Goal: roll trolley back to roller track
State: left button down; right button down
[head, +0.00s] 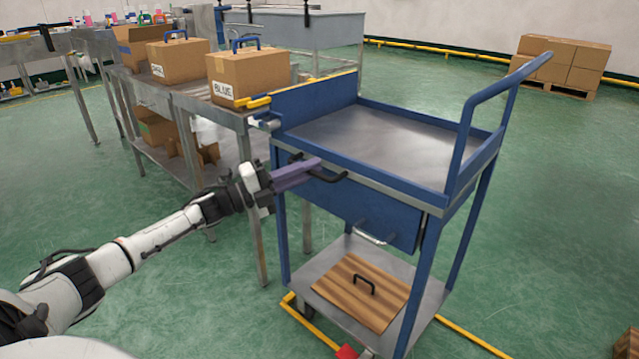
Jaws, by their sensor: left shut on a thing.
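The blue trolley (400,190) stands upright in the middle of the head view, with a bare grey top tray. A tall blue push handle (470,110) rises at its right end. My left gripper (312,168) reaches in from the left and is shut on a black side handle (334,177) just below the tray's edge. The fingers partly hide this handle. The trolley's left end is close to the end of a long metal bench (240,122), which carries boxes; whether they touch is unclear. I cannot make out rollers on it. My right gripper is out of view.
Cardboard boxes with blue handles, one marked BLUE (248,77), stand on the bench. A wooden board (362,290) lies on the trolley's lower shelf. Yellow floor strips (310,322) run by its wheels. Stacked cartons (562,62) stand far right; green floor between is clear.

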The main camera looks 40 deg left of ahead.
pick_arm(q)
jog(key=shift+a+r, duration=0.2)
jog(key=shift+a, duration=0.15)
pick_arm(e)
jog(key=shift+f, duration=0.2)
pick_arm(q)
jog(key=c, duration=1.8)
grip_release()
jog(key=shift+f, duration=0.1)
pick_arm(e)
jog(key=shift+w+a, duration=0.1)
pick_arm(q)
jog(key=shift+f, duration=0.1)
jog(key=shift+s+f, duration=0.1)
jog(key=shift+s, duration=0.2)
jog(key=p+v, duration=0.2)
jog(key=v, duration=0.7)
jog(key=shift+s+a, duration=0.25)
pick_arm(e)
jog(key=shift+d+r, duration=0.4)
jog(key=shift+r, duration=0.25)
